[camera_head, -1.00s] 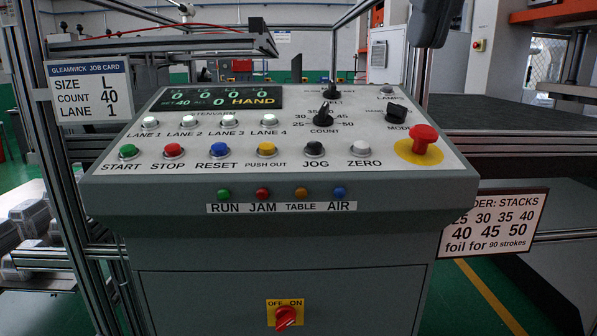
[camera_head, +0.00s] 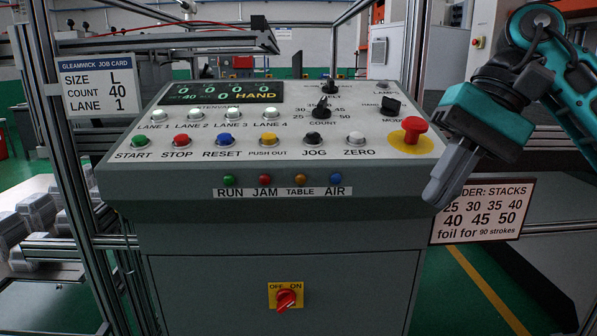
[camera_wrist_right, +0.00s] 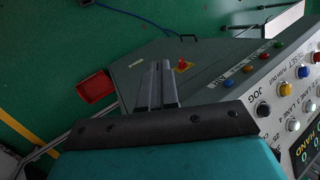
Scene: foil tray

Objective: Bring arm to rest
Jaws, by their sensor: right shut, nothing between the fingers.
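My right gripper (camera_head: 436,194) is at the right edge of the control panel in the head view, pointing down and to the left. Its grey fingers are shut with nothing between them, and it hangs in front of the panel's right front corner. In the right wrist view the closed fingers (camera_wrist_right: 157,66) point toward the cabinet side and floor. The control panel (camera_head: 128,188) carries buttons, knobs and a display reading HAND. My left gripper is not in view.
A red emergency button (camera_head: 412,130) sits on the panel close to my right gripper. A white stacks sign (camera_head: 483,209) is right of the cabinet. A job card (camera_head: 94,88) hangs at left, above foil trays (camera_head: 36,214). A red bin (camera_wrist_right: 95,85) stands on the green floor.

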